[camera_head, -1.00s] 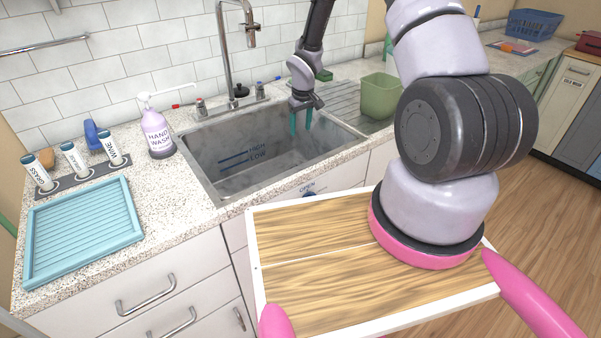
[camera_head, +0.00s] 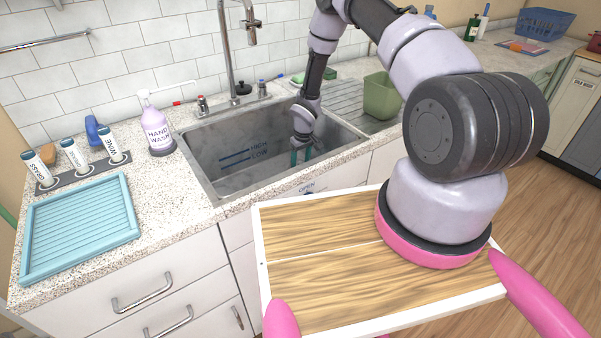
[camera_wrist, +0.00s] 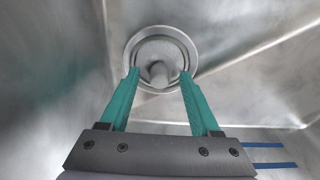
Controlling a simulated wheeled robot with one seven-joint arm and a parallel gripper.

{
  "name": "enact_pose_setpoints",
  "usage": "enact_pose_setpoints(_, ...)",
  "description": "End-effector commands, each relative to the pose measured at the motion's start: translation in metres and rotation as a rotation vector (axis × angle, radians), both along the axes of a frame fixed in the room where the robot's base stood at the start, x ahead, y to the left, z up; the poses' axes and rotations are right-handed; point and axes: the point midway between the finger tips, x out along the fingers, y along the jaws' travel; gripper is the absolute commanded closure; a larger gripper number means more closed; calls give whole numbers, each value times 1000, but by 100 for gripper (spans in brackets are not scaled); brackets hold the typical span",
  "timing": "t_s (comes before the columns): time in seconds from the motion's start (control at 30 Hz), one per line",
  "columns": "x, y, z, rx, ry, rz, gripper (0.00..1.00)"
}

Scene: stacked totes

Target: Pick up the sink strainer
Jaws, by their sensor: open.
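The sink strainer (camera_wrist: 160,52) is a round metal disc with a knob in its middle, set in the sink floor in the wrist view. My gripper (camera_wrist: 159,76) has two teal fingers, apart and empty. In the picture the fingertips lie over the near left and right parts of the strainer's rim, with the knob between them. I cannot tell how far above it they are. In the head view my gripper (camera_head: 300,155) is down inside the grey sink (camera_head: 225,160). The strainer is hidden there.
The faucet (camera_head: 226,50) rises behind. A blue drying tray (camera_head: 80,225) lies on the left counter.

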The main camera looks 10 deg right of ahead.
Motion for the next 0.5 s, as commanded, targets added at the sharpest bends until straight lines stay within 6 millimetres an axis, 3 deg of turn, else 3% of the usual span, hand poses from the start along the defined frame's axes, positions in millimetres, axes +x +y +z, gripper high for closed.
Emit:
enact_pose_setpoints(0.1,2,0,-13,0,0,-2,36)
enact_pose_setpoints(0.37,2,0,-16,0,-1,-2,36)
enact_pose_setpoints(0.43,2,0,-16,0,-1,-2,56)
enact_pose_setpoints(0.5,2,0,-16,0,-1,-2,82)
